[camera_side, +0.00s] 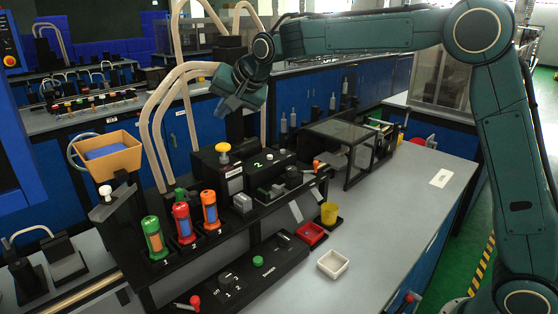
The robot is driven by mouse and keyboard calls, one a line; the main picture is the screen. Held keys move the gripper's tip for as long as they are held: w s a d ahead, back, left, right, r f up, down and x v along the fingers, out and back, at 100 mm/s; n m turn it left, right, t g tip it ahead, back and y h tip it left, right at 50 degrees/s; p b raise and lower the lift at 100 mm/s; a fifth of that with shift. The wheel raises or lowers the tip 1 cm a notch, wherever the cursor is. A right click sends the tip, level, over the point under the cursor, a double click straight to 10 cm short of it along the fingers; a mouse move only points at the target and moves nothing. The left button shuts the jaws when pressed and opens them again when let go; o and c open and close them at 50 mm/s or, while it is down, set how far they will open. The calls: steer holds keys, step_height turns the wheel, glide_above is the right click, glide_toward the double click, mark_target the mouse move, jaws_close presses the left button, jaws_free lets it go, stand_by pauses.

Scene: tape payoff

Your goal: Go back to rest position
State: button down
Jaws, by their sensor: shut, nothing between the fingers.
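My gripper (229,105) hangs at the upper middle of the side view, pointing down and to the left. It is shut with nothing held. It is above and apart from the black station (285,205), over the area of the yellow knob (223,148). My arm reaches across from the right. The fingertips are small and dark in this view.
Green, red and orange canisters (183,222) stand in the black rack at left. An orange bin (110,153) sits further left. The grey tabletop at right is mostly clear.

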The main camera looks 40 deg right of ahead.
steer(key=s+d+r+n+g, duration=0.1)
steer(key=s+d+n, duration=0.15)
steer(key=s, duration=0.85)
steer(key=s+d+r+n+g, duration=0.1)
steer(key=s+d+n, duration=0.15)
steer(key=s, duration=0.95)
steer(key=s+d+f+n, duration=0.1)
steer(key=s+f, duration=0.3)
steer(key=s, duration=0.6)
steer(key=s+d+f+n+g+h, duration=0.1)
steer(key=s+f, duration=0.3)
steer(key=s, duration=0.6)
steer(key=shift+d+n+g, duration=0.3)
steer(key=shift+d+n, duration=0.1)
steer(key=shift+d, duration=0.2)
steer(key=shift+f, duration=0.1)
